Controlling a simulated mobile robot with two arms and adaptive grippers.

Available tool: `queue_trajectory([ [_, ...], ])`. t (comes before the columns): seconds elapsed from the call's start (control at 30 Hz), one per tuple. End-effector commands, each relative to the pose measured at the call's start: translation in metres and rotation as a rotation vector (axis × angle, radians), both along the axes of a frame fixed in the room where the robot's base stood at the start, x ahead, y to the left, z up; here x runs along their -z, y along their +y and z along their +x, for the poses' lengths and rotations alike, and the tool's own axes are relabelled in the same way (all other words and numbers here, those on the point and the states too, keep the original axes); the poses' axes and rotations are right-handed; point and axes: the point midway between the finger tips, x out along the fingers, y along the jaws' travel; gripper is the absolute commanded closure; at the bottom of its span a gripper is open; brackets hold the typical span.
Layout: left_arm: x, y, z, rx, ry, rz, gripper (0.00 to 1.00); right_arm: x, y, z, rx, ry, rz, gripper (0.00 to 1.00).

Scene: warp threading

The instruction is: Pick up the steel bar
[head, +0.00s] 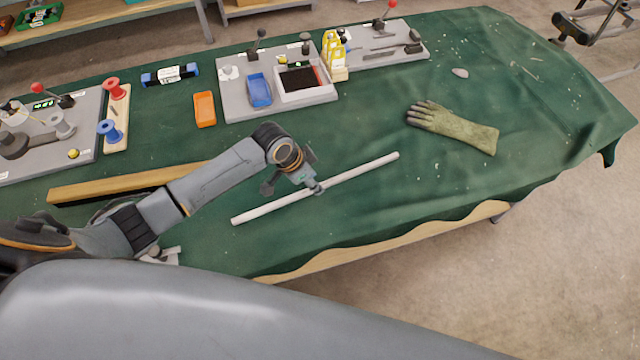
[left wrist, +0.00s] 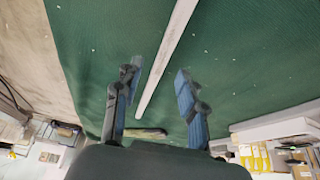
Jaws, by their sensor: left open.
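The steel bar (head: 358,172) is a long, thin, pale rod lying slantwise on the green cloth, near the front edge of the table. My left gripper (head: 316,188) is over the middle of the bar and hides a short part of it. In the left wrist view the bar (left wrist: 168,50) runs lengthwise through the space between the two spread fingers of my left gripper (left wrist: 157,80). The fingers are open and do not appear closed on the bar. Whether they touch it I cannot tell. My right gripper is not in view.
A green glove (head: 460,131) lies right of the bar. A wooden beam (head: 75,190) lies left, partly behind my arm. Cloth around the bar's right end is clear.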

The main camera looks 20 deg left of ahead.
Motion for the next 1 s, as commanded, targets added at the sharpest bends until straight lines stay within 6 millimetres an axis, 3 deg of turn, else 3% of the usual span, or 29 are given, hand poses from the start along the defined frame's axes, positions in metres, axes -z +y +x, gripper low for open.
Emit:
queue_trajectory([
  [0.2,0.022,-0.006,0.006,0.0,0.0,-0.001,0.59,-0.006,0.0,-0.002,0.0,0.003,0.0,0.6],
  [0.5,0.027,-0.007,0.007,0.001,-0.002,0.0,0.59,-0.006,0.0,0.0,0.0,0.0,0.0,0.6],
  [0.53,0.027,-0.007,0.007,0.001,-0.002,0.0,0.61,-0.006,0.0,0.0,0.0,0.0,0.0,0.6],
  [0.73,0.027,-0.007,0.007,0.001,-0.002,0.0,1.0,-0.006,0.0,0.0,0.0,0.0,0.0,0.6],
  [1.0,0.024,-0.008,0.009,0.0,-0.006,-0.004,1.0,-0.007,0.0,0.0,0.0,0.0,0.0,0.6],
])
